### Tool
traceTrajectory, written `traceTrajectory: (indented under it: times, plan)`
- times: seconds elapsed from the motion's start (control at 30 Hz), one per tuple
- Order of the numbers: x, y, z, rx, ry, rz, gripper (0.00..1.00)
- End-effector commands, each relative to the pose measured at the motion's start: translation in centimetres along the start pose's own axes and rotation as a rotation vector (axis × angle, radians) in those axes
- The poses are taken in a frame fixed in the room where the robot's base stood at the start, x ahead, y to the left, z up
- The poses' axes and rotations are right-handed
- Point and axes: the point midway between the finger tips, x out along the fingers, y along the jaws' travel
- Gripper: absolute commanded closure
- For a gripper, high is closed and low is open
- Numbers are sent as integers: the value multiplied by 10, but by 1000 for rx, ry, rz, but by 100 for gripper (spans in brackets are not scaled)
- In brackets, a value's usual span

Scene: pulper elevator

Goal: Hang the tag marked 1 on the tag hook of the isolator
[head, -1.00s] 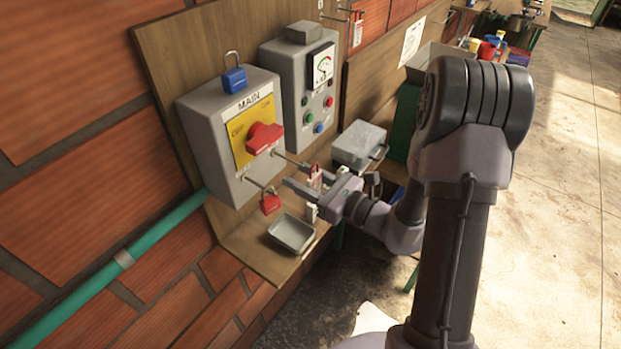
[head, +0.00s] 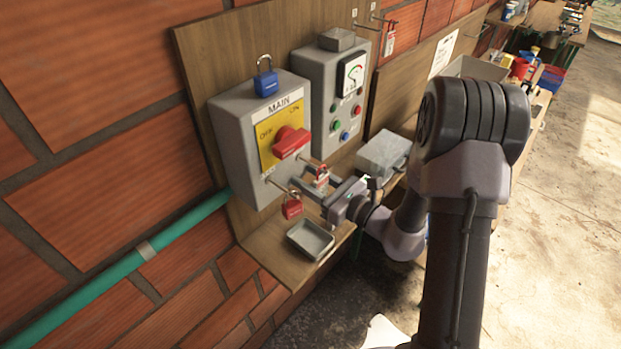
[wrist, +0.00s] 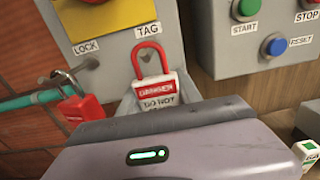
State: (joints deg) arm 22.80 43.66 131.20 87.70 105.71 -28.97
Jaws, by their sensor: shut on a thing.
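The isolator (head: 235,125) is a grey box marked MAIN, with a yellow plate and red handle. Its tag hook (head: 312,161) sticks out low on the right; in the wrist view it sits under the TAG label. My gripper (head: 322,190) is shut on a red and white danger tag (wrist: 155,92), which also shows in the head view (head: 321,179). The tag stands upright with its red loop up, in front of the TAG area. I cannot tell whether the loop is around the hook. The tag's number is not readable, and my fingers are mostly hidden in the wrist view.
A red padlock (head: 292,208) hangs on the lock hook left of the tag. A blue padlock (head: 265,82) stands on the isolator. An empty grey tray (head: 310,240) lies on the shelf below. A control box (head: 325,85) and a grey case (head: 384,152) are at the right.

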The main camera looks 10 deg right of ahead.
Motion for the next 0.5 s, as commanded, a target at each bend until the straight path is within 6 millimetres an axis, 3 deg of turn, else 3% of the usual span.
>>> traceTrajectory:
  times: [0.27, 0.3, 0.4, 0.5]
  plan:
    - [0, 0, 0, 0, 0, 0, 97]
    - [0, 0, 0, 0, 0, 0, 53]
    - [0, 0, 0, 0, 0, 0, 33]
    - [0, 0, 0, 0, 0, 0, 33]
